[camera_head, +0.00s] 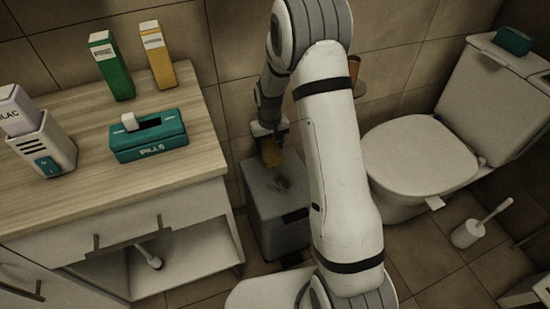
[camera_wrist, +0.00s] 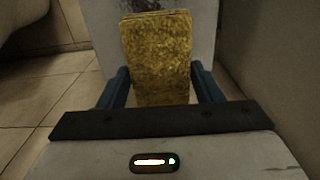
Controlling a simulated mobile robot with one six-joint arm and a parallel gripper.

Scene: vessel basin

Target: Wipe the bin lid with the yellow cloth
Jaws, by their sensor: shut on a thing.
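The yellow cloth (camera_head: 272,153) is held in my gripper (camera_head: 268,138), which is shut on it, over the back part of the grey bin's lid (camera_head: 268,186). In the wrist view the cloth (camera_wrist: 157,58) hangs between the two blue fingers of my gripper (camera_wrist: 160,88), with the pale lid (camera_wrist: 202,40) behind it. A dark smudge shows on the lid in front of the cloth. I cannot tell whether the cloth touches the lid. My arm hides part of the bin's right side.
A wooden counter (camera_head: 85,165) stands left of the bin, with a teal pill box (camera_head: 148,135), green (camera_head: 113,68) and yellow (camera_head: 158,57) cartons and a white container (camera_head: 45,145). A toilet (camera_head: 415,155) and brush (camera_head: 470,233) stand to the right. Tiled wall lies behind.

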